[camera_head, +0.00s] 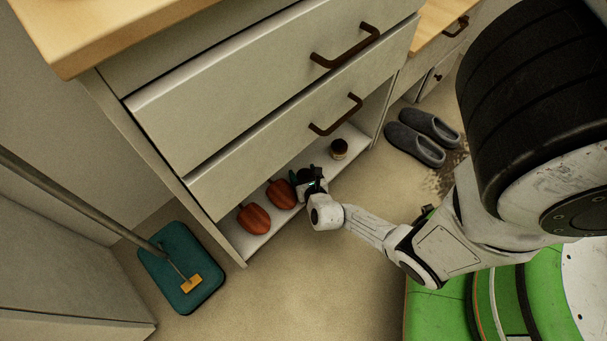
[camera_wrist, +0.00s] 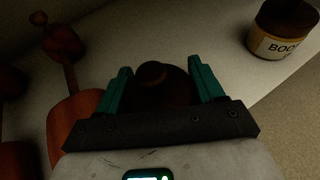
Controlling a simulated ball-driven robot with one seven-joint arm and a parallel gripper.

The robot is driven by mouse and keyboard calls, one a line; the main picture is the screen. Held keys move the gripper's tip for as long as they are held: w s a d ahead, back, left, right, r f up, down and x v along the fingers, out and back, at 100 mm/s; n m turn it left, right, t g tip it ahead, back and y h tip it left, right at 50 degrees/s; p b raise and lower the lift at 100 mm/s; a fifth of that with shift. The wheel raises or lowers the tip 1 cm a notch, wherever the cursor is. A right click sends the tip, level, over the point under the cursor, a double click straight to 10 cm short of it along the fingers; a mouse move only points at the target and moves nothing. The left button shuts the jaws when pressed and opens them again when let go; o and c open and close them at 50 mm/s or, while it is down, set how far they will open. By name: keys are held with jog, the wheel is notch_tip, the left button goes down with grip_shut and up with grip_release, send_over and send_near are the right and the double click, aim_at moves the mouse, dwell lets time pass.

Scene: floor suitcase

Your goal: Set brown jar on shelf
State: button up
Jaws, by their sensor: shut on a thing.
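My gripper (camera_wrist: 161,76) is shut on a dark brown, rounded jar with a knob on top (camera_wrist: 155,82), which sits between its teal fingers. In the head view my gripper (camera_head: 298,177) is at the front of the low white shelf (camera_head: 322,162) under the cabinet drawers, and the jar it holds is hidden there or too dark to make out. The bare shelf surface also shows in the wrist view (camera_wrist: 218,40). I cannot tell whether the held jar touches the shelf.
Two reddish-brown wooden pieces (camera_head: 254,219) lie on the shelf left of my gripper. A labelled jar with a dark lid (camera_head: 339,149) stands to the right. Drawers with brown handles (camera_head: 336,115) overhang the shelf.

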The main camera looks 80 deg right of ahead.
jog(key=shift+f, duration=0.1)
jog(key=o, duration=1.1)
jog(key=shift+o, duration=0.2)
jog(key=p+v, duration=0.8)
jog(key=v, duration=0.4)
